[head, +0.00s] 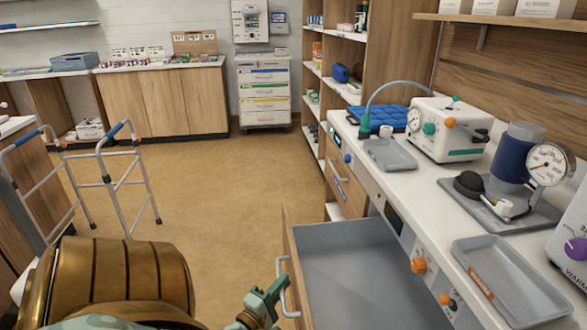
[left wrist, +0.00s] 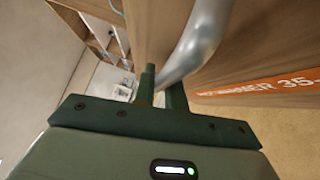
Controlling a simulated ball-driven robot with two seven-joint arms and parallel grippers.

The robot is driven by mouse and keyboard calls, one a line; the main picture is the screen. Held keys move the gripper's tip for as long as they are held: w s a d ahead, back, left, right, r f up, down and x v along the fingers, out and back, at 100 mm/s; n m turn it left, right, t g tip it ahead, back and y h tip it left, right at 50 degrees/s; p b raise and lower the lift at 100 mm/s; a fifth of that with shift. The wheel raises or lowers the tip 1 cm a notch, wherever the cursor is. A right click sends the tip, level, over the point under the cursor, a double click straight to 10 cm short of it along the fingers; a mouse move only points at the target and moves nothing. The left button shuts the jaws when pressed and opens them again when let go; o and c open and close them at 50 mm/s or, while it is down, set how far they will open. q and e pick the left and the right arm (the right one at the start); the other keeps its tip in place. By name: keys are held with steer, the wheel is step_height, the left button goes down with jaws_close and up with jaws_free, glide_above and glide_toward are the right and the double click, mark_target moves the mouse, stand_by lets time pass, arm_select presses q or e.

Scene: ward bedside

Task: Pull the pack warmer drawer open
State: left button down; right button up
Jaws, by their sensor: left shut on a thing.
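The pack warmer drawer (head: 352,270) stands pulled out from under the counter. Its grey inside shows and looks empty. Its wooden front has a metal bar handle (head: 285,292). My left gripper (head: 270,294) is at this handle and shut on it. In the left wrist view, the curved handle (left wrist: 196,42) runs down between the green fingers of my left gripper (left wrist: 162,90). The wooden front there carries an orange label (left wrist: 262,86) reading in part "WARMER 35-". My right gripper is in neither view.
The white counter (head: 420,200) above the drawer holds a grey tray (head: 512,282), a gauge device (head: 548,165) and a white machine (head: 440,130). A walking frame (head: 125,180) stands at the left. The floor (head: 230,180) between is clear.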

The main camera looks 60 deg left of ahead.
arm_select(q)
steer(key=shift+s+f, duration=0.1)
steer(key=shift+s, duration=0.05)
steer(key=c, duration=1.5)
jaws_free()
steer(key=shift+o, duration=0.2)
steer(key=p+v, duration=0.1)
steer(key=v, duration=1.5)
steer(key=shift+p, duration=0.35)
steer(key=shift+s, duration=0.1)
